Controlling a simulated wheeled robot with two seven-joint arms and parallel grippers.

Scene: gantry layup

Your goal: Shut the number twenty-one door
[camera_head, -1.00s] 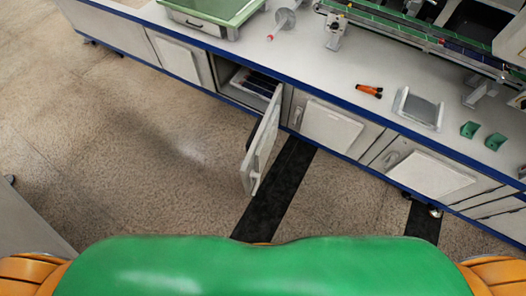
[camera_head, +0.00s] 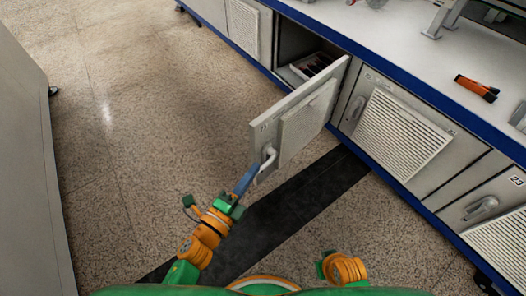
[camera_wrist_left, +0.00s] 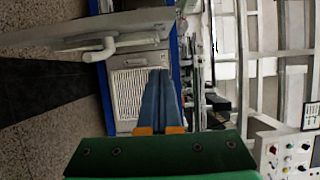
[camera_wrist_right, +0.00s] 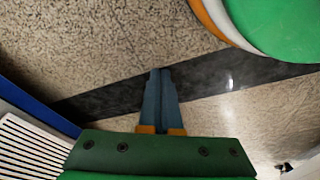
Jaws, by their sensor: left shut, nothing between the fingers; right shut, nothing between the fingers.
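The number twenty-one door (camera_head: 290,112) stands open, swung out from its cabinet in the head view, with a small number label near its free edge and a louvred panel. Its light grey handle (camera_head: 267,160) is on the outer face near the free edge. In the left wrist view the door (camera_wrist_left: 130,28) and its handle (camera_wrist_left: 100,50) are at the upper left. My left gripper (camera_head: 253,167) is shut and empty, its blue fingertips close by the handle; contact cannot be told. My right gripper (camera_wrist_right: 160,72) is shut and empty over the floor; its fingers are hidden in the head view.
The open cabinet (camera_head: 288,75) holds a tray of dark items. Shut louvred doors (camera_head: 400,125) flank it under the blue-edged worktop (camera_head: 390,40), where an orange tool (camera_head: 476,88) lies. A grey cabinet (camera_head: 30,170) stands at the left. The floor before the open door is clear.

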